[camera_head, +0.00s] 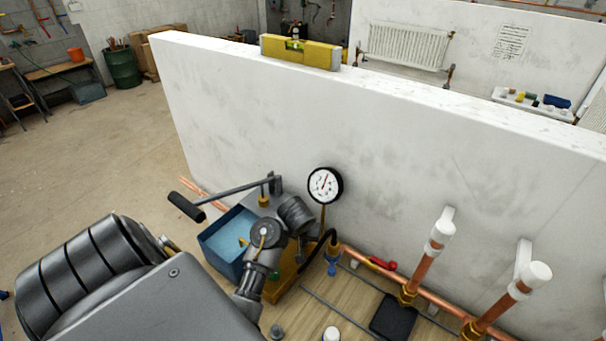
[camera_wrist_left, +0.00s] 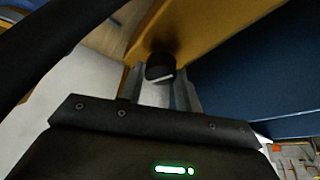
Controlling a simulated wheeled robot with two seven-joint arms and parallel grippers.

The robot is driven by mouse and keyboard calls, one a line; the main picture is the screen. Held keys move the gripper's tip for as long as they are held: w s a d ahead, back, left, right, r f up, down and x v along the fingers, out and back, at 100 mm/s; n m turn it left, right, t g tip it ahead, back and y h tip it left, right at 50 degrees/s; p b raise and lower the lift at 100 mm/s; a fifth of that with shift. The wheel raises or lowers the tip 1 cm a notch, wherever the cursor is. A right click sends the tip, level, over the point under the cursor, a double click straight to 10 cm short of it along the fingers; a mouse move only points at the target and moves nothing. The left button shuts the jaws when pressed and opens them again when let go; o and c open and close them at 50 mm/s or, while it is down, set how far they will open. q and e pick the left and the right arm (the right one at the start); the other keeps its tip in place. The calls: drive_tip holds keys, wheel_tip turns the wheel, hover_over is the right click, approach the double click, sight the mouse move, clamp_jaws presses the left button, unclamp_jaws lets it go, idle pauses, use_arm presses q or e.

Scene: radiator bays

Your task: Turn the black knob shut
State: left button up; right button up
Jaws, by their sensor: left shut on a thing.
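The black knob (camera_wrist_left: 160,67) is a small dark cylinder with a white mark on its face, against the yellow pump body (camera_wrist_left: 205,22). My left gripper (camera_wrist_left: 160,80) has one finger on each side of it and is shut on it. In the head view my left arm comes in from the lower left and ends by the pump. The knob and my fingertips are hidden there behind my arm. The pump has a blue tank (camera_head: 222,239), a round white gauge (camera_head: 325,185) and a long lever with a black grip (camera_head: 186,207). My right gripper is out of view.
A white wall (camera_head: 400,190) stands close behind the pump, with a yellow spirit level (camera_head: 300,52) on top. A black hose (camera_wrist_left: 40,50) passes close to my gripper. Copper pipes (camera_head: 424,268), a red valve handle (camera_head: 382,263) and a black pad (camera_head: 393,318) lie right.

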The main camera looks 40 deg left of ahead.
use_arm(q)
drive_tip(key=m+p, duration=0.1)
drive_tip(key=p, duration=0.1)
drive_tip(key=m+h+p, duration=0.1)
drive_tip(key=m+p, duration=0.1)
drive_tip(key=shift+r, duration=0.4)
drive_tip(key=shift+a+f+m+t+h+p, duration=0.2)
drive_tip(key=shift+m+t+h+p, duration=0.15)
drive_tip(key=shift+m+p, duration=0.35)
drive_tip(key=m, duration=0.2)
drive_tip(key=m+h, duration=0.1)
drive_tip(key=m, duration=0.1)
drive_tip(key=shift+w+f+h, duration=0.1)
drive_tip(key=shift+h, duration=0.15)
drive_tip(key=m+h, duration=0.1)
drive_tip(key=m, duration=0.1)
drive_tip(key=m+g+h, duration=0.1)
drive_tip(key=m, duration=0.2)
drive_tip(key=shift+a+m, duration=0.15)
drive_tip(key=shift+m, duration=0.15)
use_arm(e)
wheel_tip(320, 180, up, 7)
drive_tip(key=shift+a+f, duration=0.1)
use_arm(q)
drive_tip(key=o, duration=1)
drive_tip(key=shift+f, duration=0.1)
drive_tip(key=shift+c, duration=0.2)
